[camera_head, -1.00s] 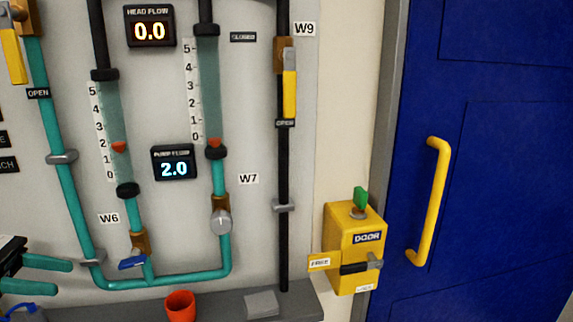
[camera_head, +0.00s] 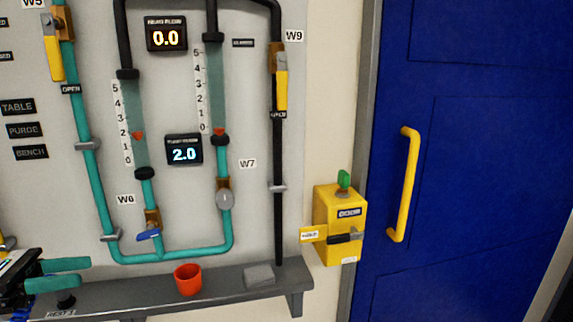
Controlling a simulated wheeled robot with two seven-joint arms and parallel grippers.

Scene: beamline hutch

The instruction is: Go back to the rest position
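My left gripper (camera_head: 85,273) shows at the lower left edge, with two teal fingers pointing right. The fingers are apart with a gap between them, and nothing shows in it. It is in front of the left end of the grey shelf (camera_head: 225,287), left of the orange cup (camera_head: 188,280) and clear of it. My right gripper is not in view.
A wall panel carries teal pipes, valves and flow displays reading 0.0 (camera_head: 166,35) and 2.0 (camera_head: 184,150). A yellow door box (camera_head: 339,224) stands out beside the blue door (camera_head: 470,170) with its yellow handle (camera_head: 405,185). A grey block (camera_head: 259,276) lies on the shelf.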

